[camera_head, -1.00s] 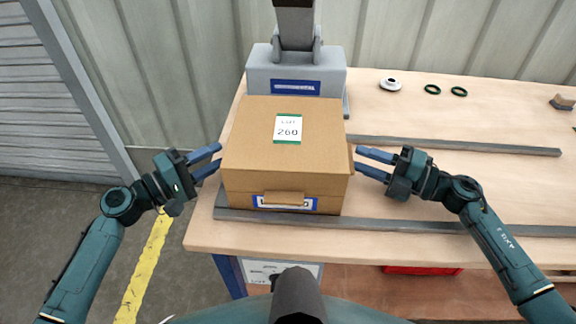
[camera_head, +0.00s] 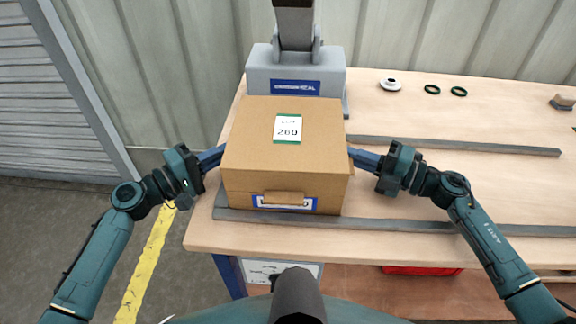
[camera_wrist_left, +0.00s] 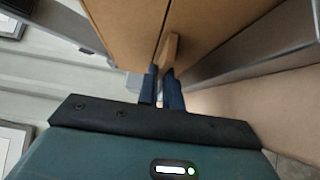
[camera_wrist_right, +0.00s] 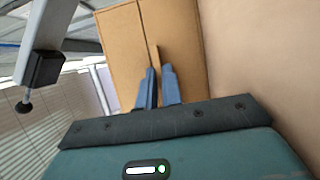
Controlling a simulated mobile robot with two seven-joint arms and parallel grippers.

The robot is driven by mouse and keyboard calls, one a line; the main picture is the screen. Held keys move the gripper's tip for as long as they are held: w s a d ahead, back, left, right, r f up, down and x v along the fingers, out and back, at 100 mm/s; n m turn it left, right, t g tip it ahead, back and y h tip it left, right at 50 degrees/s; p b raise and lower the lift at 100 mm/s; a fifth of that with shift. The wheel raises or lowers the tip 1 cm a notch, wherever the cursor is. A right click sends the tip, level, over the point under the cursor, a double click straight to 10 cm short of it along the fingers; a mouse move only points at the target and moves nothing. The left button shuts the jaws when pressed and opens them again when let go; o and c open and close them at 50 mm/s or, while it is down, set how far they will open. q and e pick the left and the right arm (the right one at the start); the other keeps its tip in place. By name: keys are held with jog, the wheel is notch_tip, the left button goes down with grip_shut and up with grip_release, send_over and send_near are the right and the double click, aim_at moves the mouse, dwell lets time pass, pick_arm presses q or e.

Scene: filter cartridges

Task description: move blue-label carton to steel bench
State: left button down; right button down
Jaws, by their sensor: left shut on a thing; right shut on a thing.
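The blue-label carton (camera_head: 250,150) is a closed brown box on the wooden workbench, with a lot label reading 260 on top and a blue-edged label on its front, partly covered by a cardboard tab. My left gripper (camera_head: 219,155) is at its left side, shut on a cardboard tab (camera_wrist_left: 171,50) that shows in the left wrist view. My right gripper (camera_head: 352,154) is at its right side, shut on a matching tab (camera_wrist_right: 154,60) in the right wrist view. The carton sits level, its front by a grey rail. No steel bench can be made out.
The wooden workbench (camera_head: 400,180) carries two grey rails (camera_head: 450,145). A grey machine (camera_head: 297,75) stands close behind the carton. A white disc (camera_head: 390,84), two dark green rings (camera_head: 432,89) and a small block (camera_head: 563,102) lie at the back right. A red bin (camera_head: 420,270) is below.

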jog(key=shift+r, duration=0.1)
dwell(0.4)
